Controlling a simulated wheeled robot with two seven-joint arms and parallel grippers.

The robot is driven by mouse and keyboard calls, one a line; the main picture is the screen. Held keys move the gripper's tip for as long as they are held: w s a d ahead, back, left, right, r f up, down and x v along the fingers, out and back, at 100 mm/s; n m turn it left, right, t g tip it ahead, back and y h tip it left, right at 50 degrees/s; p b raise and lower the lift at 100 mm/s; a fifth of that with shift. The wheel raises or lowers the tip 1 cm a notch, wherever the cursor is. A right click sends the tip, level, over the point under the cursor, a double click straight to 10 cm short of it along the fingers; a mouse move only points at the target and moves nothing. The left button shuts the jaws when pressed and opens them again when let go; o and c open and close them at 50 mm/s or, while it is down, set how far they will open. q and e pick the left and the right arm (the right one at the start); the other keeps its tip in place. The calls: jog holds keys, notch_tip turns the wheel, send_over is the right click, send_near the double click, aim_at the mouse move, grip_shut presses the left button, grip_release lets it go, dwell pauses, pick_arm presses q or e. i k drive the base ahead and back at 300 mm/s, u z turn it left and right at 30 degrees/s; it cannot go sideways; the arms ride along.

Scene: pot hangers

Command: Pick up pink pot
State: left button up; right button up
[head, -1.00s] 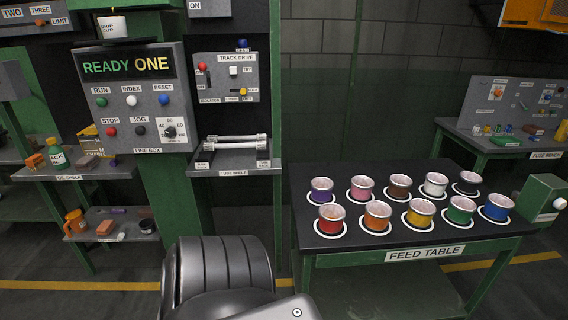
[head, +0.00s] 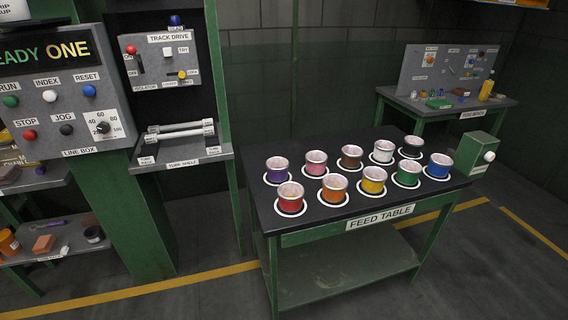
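The pink pot (head: 316,163) stands upright in the back row on the black top of the feed table (head: 262,215), inside a white ring. The purple pot (head: 277,170) is to its left and the brown pot (head: 351,156) to its right. The orange pot (head: 334,188) is in front of it, a little to the right. Neither of my grippers shows in the head view.
Red (head: 290,198), yellow (head: 374,181), green (head: 407,173), blue (head: 438,166), white (head: 382,151) and black (head: 412,147) pots share the table. A green box (head: 468,152) stands at its right end. The line box (head: 66,100) is at left. Floor in front is clear.

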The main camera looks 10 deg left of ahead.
aim_at(316, 163)
jog(key=z, duration=2.2)
jog(key=i, duration=0.5)
jog(key=u, duration=1.8)
